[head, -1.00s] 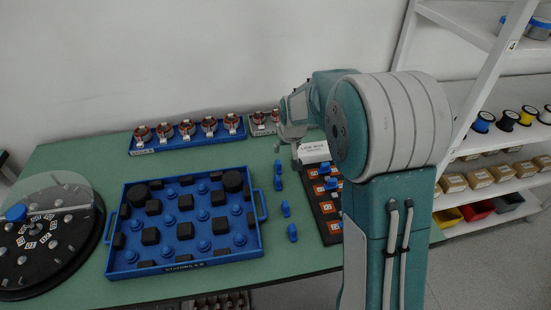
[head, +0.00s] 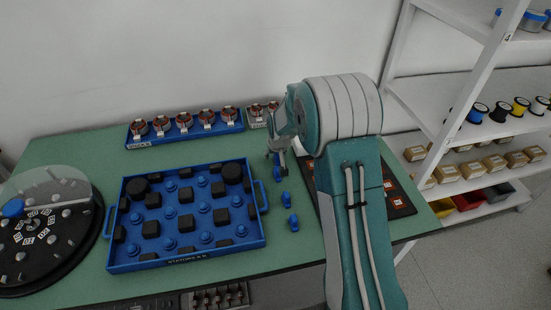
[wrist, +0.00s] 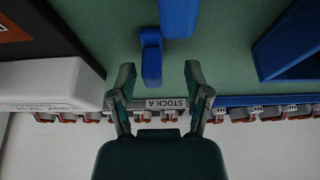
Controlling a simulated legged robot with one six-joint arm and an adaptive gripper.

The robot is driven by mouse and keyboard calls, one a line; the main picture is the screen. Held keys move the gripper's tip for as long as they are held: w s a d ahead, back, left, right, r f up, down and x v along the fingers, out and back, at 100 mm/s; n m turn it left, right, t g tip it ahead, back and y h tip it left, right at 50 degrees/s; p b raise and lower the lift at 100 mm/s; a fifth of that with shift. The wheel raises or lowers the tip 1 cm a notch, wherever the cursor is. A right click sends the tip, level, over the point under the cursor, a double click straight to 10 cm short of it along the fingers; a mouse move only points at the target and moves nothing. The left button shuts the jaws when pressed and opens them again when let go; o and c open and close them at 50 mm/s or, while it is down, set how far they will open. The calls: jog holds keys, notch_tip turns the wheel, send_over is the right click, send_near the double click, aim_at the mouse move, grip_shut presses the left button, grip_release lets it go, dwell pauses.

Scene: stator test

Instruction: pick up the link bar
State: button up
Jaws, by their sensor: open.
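Small blue bar-shaped pieces stand in a row on the green table right of the blue tray; I take these for link bars. Two show clearly in the head view, a middle one (head: 286,200) and a near one (head: 294,223). A far one (head: 277,160) is partly hidden by my gripper (head: 275,148). In the wrist view one blue piece (wrist: 151,55) lies between the open fingers of my gripper (wrist: 158,74), apart from both. A second blue piece (wrist: 178,16) is just beyond it, cut by the top edge.
The blue tray (head: 185,257) with blue and black parts stands left. A dark board (head: 400,204) lies right, partly behind my arm. A white box (wrist: 50,85) sits beside my gripper. A stator rack (head: 186,131) stands at the back, a round black turntable (head: 50,255) far left.

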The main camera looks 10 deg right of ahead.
jog(key=shift+d, duration=0.15)
jog(key=c, duration=0.6)
jog(key=shift+d, duration=0.15)
grip_shut()
jog(key=shift+d, duration=0.2)
jog(key=shift+a, duration=0.15)
